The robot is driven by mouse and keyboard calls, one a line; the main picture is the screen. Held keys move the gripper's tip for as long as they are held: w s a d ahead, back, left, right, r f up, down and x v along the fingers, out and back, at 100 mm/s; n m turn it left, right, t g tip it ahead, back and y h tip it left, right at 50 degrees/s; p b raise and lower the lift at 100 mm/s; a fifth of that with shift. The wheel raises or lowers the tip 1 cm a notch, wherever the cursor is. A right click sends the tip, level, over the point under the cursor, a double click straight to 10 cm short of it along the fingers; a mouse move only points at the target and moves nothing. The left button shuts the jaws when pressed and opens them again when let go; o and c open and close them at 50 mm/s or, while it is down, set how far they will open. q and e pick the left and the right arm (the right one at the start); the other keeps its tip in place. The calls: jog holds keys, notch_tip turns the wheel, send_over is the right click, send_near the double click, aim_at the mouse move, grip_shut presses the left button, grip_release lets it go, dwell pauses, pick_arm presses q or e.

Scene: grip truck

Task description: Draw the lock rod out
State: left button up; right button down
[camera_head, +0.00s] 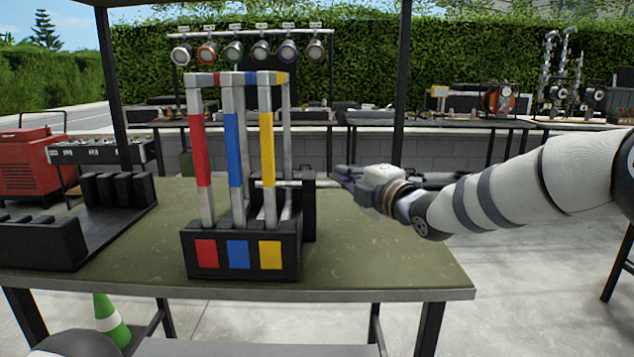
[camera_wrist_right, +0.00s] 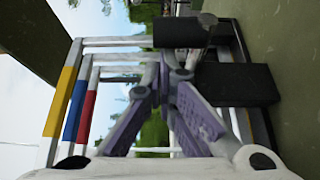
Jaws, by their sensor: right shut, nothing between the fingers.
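A black rack (camera_head: 215,262) with red, blue and yellow squares stands on the green table. Three upright grey bars with a red band (camera_head: 202,150), a blue band (camera_head: 233,150) and a yellow band (camera_head: 267,145) rise from it. A pale horizontal rod, apparently the lock rod (camera_head: 265,184), runs behind the bars toward a black block (camera_head: 308,205). My right gripper (camera_head: 338,176) is shut and empty at the right of this block, near the rod's line. In the wrist view its fingers (camera_wrist_right: 163,88) meet before the rack; contact with the rod cannot be told. My left gripper is out of view.
A black slotted holder (camera_head: 110,215) lies at the table's left. The table top (camera_head: 390,265) is clear at front right. A green cone (camera_head: 110,318) stands below. Background benches (camera_head: 440,122) and a red machine (camera_head: 28,165) are farther off.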

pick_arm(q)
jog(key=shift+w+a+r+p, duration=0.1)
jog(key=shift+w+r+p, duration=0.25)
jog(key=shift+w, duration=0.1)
pick_arm(e)
jog(key=d, duration=0.9)
jog(key=shift+w, duration=0.15)
jog(key=shift+r, duration=0.1)
